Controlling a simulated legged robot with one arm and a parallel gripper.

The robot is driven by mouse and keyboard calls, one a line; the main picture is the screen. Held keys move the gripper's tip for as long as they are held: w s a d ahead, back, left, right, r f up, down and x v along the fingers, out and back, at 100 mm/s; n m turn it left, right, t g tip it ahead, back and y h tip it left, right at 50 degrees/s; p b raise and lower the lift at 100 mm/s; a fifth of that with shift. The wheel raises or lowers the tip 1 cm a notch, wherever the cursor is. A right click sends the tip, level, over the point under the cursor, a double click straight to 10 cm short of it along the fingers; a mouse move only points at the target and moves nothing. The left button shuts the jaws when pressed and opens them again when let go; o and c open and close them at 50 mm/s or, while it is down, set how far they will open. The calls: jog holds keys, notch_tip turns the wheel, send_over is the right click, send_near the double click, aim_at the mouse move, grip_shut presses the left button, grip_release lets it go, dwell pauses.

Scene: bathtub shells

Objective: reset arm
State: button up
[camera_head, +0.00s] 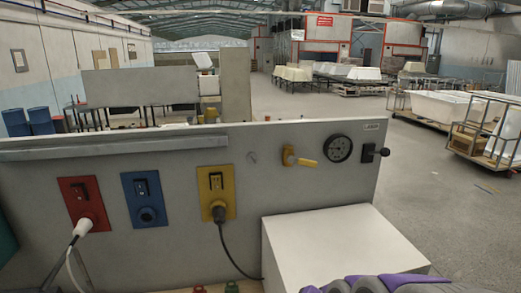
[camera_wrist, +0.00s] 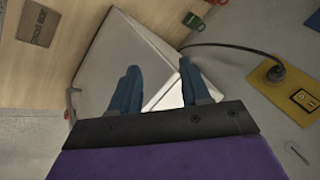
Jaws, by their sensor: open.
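My gripper (camera_wrist: 160,90) shows in the wrist view with two blue fingers spread apart and nothing between them. It is over a white box (camera_wrist: 120,55) that stands against the grey panel. In the head view the white box (camera_head: 340,245) is at the lower right, and a purple and grey part of my arm (camera_head: 385,284) shows in front of it at the bottom edge. My fingertips are not visible in the head view.
The grey panel (camera_head: 300,185) carries red (camera_head: 82,203), blue (camera_head: 144,199) and yellow (camera_head: 216,192) sockets, a yellow-handled valve (camera_head: 297,158), a gauge (camera_head: 338,148) and a black switch (camera_head: 374,152). Cables hang from the red and yellow sockets. Open floor (camera_head: 440,190) lies to the right, with bathtub carts beyond.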

jog(key=s+d+f+n+g+h, duration=0.1)
jog(key=s+g, duration=0.1)
jog(key=s, duration=0.5)
jog(key=s+d+f+n+g+h, duration=0.1)
jog(key=s+d+n+g, duration=0.1)
jog(key=s, duration=0.5)
jog(key=s+d+f+n+g+h+b, duration=0.1)
jog(key=s+d+n+g, duration=0.1)
jog(key=s, duration=0.5)
jog(key=shift+s+f+g, duration=0.2)
jog(key=shift+f+g, duration=0.15)
jog(key=shift+g, duration=0.35)
jog(key=shift+d, duration=0.1)
dwell(0.4)
